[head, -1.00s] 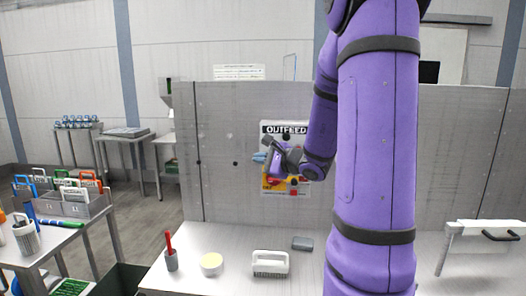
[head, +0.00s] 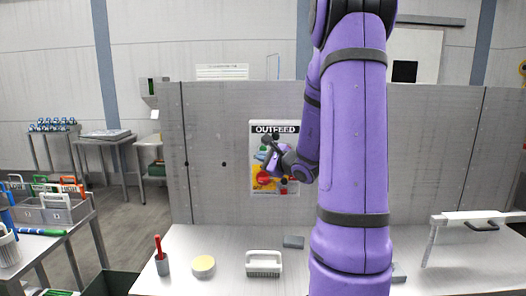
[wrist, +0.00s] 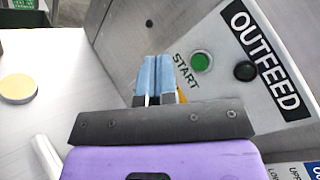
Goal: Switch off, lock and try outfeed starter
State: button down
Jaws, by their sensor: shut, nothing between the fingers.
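The outfeed starter panel (head: 289,129) is fixed to the grey upright wall, with a black OUTFEED label that also shows in the wrist view (wrist: 262,58). A red rotary handle on a yellow plate (head: 263,178) sits low on the panel, partly hidden by my wrist; its setting cannot be told. The wrist view shows a green START button (wrist: 202,62) and a dark round fitting (wrist: 245,71) beside it. My gripper (wrist: 160,66) has blue fingers, shut and empty, close to the panel beside START. Contact with the button cannot be told. No padlock is clearly visible.
The bench below holds a white-handled brush (head: 264,265), a yellow round pad (head: 203,266), a grey block (head: 293,242) and a red-handled tool in a cup (head: 162,263). A grey tray (head: 52,215) with colored-handled items stands on the left table.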

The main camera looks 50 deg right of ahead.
jog(key=w+d, duration=0.4)
jog(key=d, duration=0.1)
jog(key=shift+w+d, duration=0.1)
jog(key=shift+w, duration=0.15)
dwell(2.1)
jog(key=shift+w+d, duration=0.15)
jog(key=shift+d, duration=0.05)
jog(key=shift+w+d, duration=0.25)
jog(key=shift+d, duration=0.1)
dwell(0.9)
jog(key=shift+a, duration=0.1)
jog(key=shift+s+a, duration=0.55)
jog(key=shift+a, duration=0.05)
dwell(0.3)
jog(key=shift+s+a, duration=1.6)
jog(key=shift+a, duration=0.3)
